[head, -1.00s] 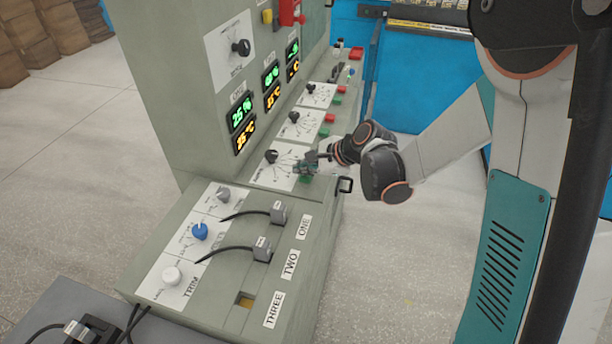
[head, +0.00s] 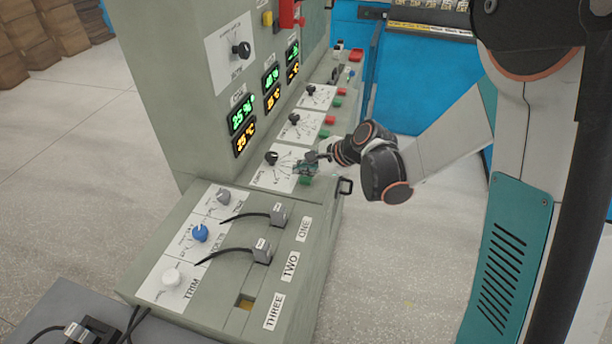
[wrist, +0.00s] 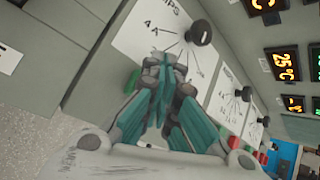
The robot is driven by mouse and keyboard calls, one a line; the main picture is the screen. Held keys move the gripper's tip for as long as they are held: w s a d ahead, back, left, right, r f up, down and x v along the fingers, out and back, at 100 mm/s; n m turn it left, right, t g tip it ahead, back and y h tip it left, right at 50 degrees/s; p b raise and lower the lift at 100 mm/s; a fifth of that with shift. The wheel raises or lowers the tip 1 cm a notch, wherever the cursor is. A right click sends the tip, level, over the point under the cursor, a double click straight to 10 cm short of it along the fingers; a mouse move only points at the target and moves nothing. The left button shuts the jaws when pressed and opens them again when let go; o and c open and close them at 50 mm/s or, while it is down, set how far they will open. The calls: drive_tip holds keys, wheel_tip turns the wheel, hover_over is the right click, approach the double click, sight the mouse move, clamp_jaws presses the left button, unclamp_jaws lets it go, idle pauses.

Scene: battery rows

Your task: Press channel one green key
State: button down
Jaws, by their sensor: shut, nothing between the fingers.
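A row of channel panels runs along the sloped console (head: 325,175), each with a dial. The nearest green key (head: 306,180) shows just under my gripper (head: 304,166) in the head view. The middle panel has a green key (head: 324,133), and the far panel has another green key (head: 337,103). The channel numbers of these panels are not readable. My gripper is shut and empty, its fingertips low over the nearest panel; I cannot tell if they touch the key. In the wrist view the teal fingers (wrist: 165,65) meet in front of a white dial plate (wrist: 150,35).
Red keys stand beside the middle (head: 329,118) and far green keys. Lit displays (head: 242,115) face the row. Grey plugs (head: 262,250) with cables sit on the nearer console.

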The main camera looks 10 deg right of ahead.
sight(305, 180)
drive_tip(key=shift+r, duration=0.35)
drive_tip(key=shift+r+p, duration=1.85)
drive_tip(key=shift+r, duration=0.65)
drive_tip(key=s+d+r+n+h, duration=0.3)
drive_tip(key=s+d+r+n, duration=0.3)
drive_tip(key=s+r+n, duration=0.35)
drive_tip(key=s+d+r+n+h, duration=0.1)
drive_tip(key=s+d+n+h, duration=0.1)
drive_tip(key=s, duration=0.6)
drive_tip(key=s+d+r+n+t+h, duration=0.1)
drive_tip(key=s+d+n+h, duration=0.1)
drive_tip(key=s+d+n, duration=0.3)
drive_tip(key=s, duration=0.3)
drive_tip(key=shift+s+d+r+n, duration=0.2)
drive_tip(key=shift+s+r+n, duration=0.05)
drive_tip(key=shift+s+n, duration=0.15)
